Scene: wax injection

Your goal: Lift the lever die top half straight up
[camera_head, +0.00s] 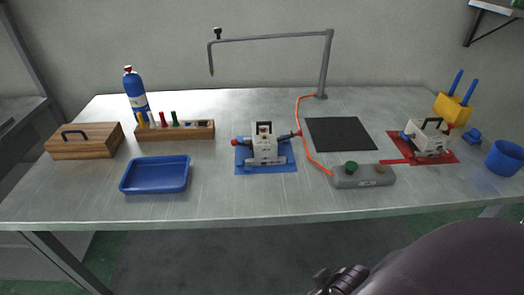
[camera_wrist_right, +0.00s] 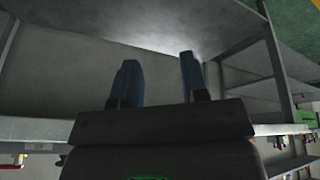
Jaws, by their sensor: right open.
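Two pale grey dies with black top handles stand on the table. One die (camera_head: 265,146) sits on a blue mat (camera_head: 283,168) near the middle, with a red ball at its left and a red part at its right. The other die (camera_head: 428,139) sits tilted in view on a red mat (camera_head: 447,157) at the right, with a red bar reaching left and a dark red knob. I cannot tell for sure which is the lever die. Both look closed. My right gripper (camera_wrist_right: 158,64) is open and empty in the right wrist view, away from both dies. My left gripper is out of view.
A grey box with a green knob (camera_head: 351,167) lies between the dies, with an orange hose. A black pad (camera_head: 340,134), blue tray (camera_head: 155,175), wooden rack (camera_head: 176,131), wooden box (camera_head: 84,143) and blue cup (camera_head: 504,158) stand around. An overhead arm (camera_head: 270,38) rises behind.

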